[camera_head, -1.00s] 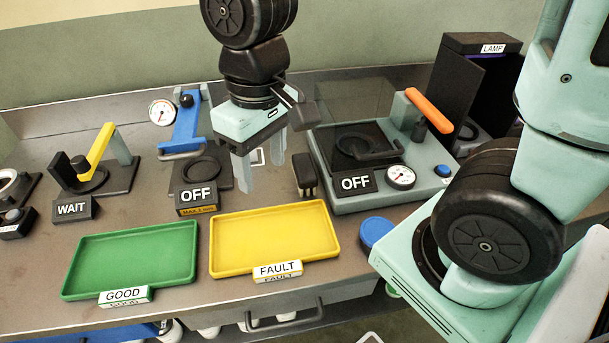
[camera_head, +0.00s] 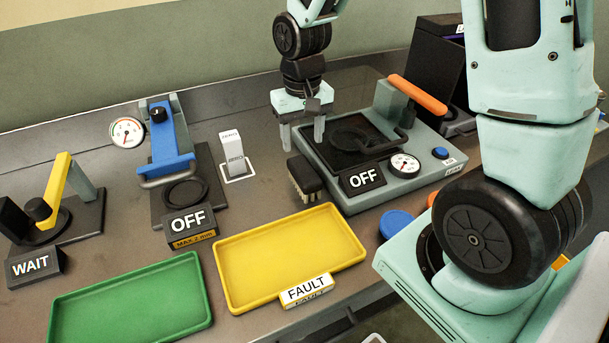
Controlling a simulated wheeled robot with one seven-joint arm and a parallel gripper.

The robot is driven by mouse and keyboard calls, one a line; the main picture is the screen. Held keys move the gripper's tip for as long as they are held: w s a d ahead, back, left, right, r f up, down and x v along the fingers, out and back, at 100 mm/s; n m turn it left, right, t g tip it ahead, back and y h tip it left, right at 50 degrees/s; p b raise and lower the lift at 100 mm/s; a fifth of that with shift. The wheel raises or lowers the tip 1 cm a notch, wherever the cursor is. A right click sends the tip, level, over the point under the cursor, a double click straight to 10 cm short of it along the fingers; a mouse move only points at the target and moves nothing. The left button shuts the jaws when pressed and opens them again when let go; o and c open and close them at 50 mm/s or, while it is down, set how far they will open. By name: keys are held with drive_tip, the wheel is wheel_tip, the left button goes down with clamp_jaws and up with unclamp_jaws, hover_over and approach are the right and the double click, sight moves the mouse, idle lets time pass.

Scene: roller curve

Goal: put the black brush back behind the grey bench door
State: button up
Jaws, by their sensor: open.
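Below the bench's front edge, part of a dark handle (camera_head: 318,328) shows. The grey door itself is not clearly in view.
The grey unit (camera_head: 395,185) with an OFF sign stands right of the brush. A white ZERO block (camera_head: 233,152) and a blue clamp (camera_head: 170,135) stand left. A blue disc (camera_head: 395,222) lies front right.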

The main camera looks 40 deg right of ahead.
hover_over(304, 168)
drive_tip(key=f, duration=0.4)
drive_tip(key=shift+w+f, duration=0.1)
drive_tip(key=shift+w, duration=0.1)
drive_tip(key=shift+s+f+p, duration=0.15)
drive_tip(key=shift+f+p, duration=0.25)
drive_tip(key=shift+f, duration=0.9)
drive_tip(key=shift+s+f+p, duration=0.15)
drive_tip(key=shift+f+p, duration=0.25)
drive_tip(key=shift+f, duration=0.9)
drive_tip(key=c, duration=0.9)
drive_tip(key=shift+o, duration=0.2)
drive_tip(key=shift+r, duration=0.1)
